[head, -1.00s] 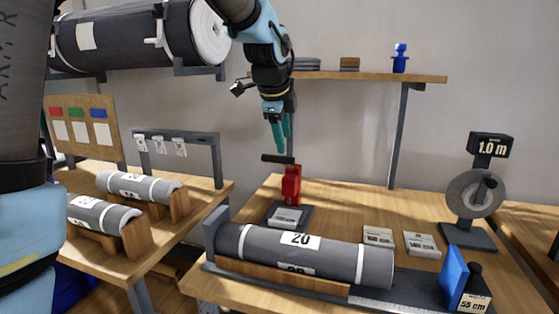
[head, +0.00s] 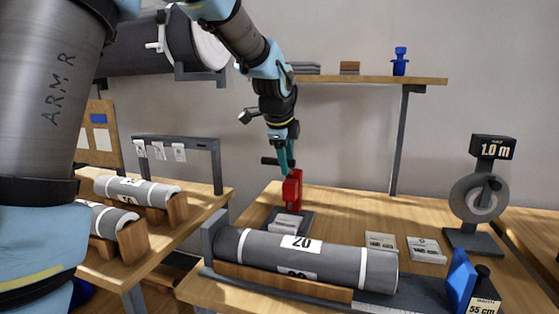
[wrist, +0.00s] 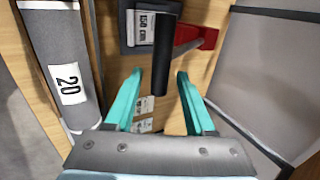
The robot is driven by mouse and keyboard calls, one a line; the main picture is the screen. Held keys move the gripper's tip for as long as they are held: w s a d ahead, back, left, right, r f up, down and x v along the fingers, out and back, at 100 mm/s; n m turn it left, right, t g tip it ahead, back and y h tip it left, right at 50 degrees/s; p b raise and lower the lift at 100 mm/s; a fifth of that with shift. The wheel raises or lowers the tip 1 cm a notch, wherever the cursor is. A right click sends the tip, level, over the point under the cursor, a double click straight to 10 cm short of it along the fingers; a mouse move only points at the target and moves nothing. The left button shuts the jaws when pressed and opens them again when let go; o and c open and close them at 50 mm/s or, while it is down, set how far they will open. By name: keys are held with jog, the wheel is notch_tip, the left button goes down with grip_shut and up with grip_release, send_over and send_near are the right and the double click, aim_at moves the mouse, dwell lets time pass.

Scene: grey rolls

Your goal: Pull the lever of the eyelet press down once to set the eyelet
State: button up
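The red eyelet press (head: 292,190) stands upright on the table behind the grey roll. Its lever has a black handle (head: 270,161) near the height of the press top; the handle (wrist: 163,55) and its grey rod (wrist: 187,47) also show in the wrist view. My gripper (head: 287,168) points down at the lever, and its fingers partly hide it. In the wrist view my gripper (wrist: 159,74) is open, with the near end of the handle between its teal fingers and gaps on both sides. A labelled card (head: 285,222) lies on the dark press base (head: 303,215).
A grey roll (head: 345,260) marked 20 lies in front of the press. Two labelled cards, one of them this white card (head: 425,250), lie to the right. A tape reel stand (head: 476,195) and blue block (head: 461,281) are further right. A shelf (head: 370,79) hangs behind.

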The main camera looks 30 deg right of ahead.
jog(key=c, duration=0.8)
jog(key=shift+o, duration=0.2)
jog(key=shift+s+a+f+b, duration=0.15)
jog(key=shift+f+b, duration=0.15)
jog(key=shift+f, duration=0.1)
jog(key=shift+s+a+f+b, duration=0.15)
jog(key=shift+f+b, duration=0.1)
jog(key=shift+f, duration=0.25)
jog(key=shift+s+a+f+b, duration=0.2)
jog(key=shift+f+b, duration=0.35)
jog(key=shift+f, duration=0.15)
jog(key=shift+s+a+f+b, duration=0.15)
jog(key=shift+f+b, duration=0.35)
jog(key=shift+f, duration=0.45)
